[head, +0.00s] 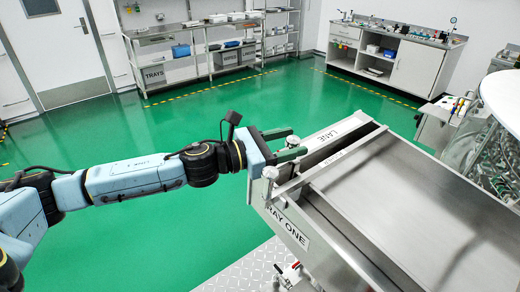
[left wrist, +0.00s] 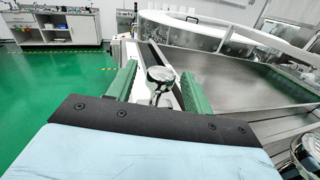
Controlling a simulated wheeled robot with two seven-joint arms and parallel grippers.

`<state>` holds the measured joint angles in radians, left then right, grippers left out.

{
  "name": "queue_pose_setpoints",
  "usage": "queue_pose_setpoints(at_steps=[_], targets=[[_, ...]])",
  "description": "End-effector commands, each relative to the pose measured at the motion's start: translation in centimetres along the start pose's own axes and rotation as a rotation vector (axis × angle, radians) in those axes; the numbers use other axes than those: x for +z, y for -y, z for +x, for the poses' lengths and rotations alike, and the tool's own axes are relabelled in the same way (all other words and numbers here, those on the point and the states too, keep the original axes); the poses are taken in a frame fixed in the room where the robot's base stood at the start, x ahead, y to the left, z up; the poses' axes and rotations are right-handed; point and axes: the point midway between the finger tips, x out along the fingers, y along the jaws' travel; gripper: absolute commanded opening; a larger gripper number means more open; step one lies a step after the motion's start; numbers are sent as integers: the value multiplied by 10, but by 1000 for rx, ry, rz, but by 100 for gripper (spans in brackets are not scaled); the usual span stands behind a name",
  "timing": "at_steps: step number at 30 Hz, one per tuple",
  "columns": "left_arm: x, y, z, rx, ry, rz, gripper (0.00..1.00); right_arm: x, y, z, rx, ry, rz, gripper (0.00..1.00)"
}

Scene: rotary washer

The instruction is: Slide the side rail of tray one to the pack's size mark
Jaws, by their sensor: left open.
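Tray one (head: 405,195) is a flat steel tray with a "TRAY ONE" label (head: 287,226) on its near left end. A thin metal bar, which looks like the side rail (head: 335,160), runs along its far side. A round metal knob (head: 270,173) sits at the bar's left end, and another knob (head: 293,141) stands farther back. My left gripper (head: 298,144) is open at the tray's far left corner. In the left wrist view a knob (left wrist: 160,76) shows between the green fingers of my left gripper (left wrist: 157,82), with no clear contact. I cannot make out a size mark. My right gripper is out of view.
A "LANE" label (head: 343,132) marks the raised wall behind the bar. A glass-walled rotary machine (head: 490,150) stands at the right. Red-handled valves (head: 290,268) sit below the tray. Open green floor (head: 200,235) lies left of the tray.

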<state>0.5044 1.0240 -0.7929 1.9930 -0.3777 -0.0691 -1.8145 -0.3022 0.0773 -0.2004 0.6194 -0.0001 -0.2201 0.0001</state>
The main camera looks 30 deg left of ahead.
Motion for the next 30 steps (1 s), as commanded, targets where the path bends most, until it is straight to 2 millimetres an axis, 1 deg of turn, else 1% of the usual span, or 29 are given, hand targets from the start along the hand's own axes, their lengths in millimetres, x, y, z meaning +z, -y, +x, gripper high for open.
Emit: queue_pose_setpoints(at_steps=[1, 6, 12, 15, 26, 30], targets=[[-4, 0, -9, 0, -4, 1, 51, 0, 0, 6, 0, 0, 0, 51], [-6, 1, -36, -1, -5, 1, 51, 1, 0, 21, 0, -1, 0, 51], [-6, 1, -61, 0, -4, 0, 51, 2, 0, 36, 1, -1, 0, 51], [-5, 2, -71, -3, -5, 2, 51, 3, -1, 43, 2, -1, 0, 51], [-4, 2, -95, -3, -5, 2, 51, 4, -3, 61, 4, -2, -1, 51], [-2, 1, -103, -2, -2, -3, 51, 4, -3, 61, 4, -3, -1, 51]])
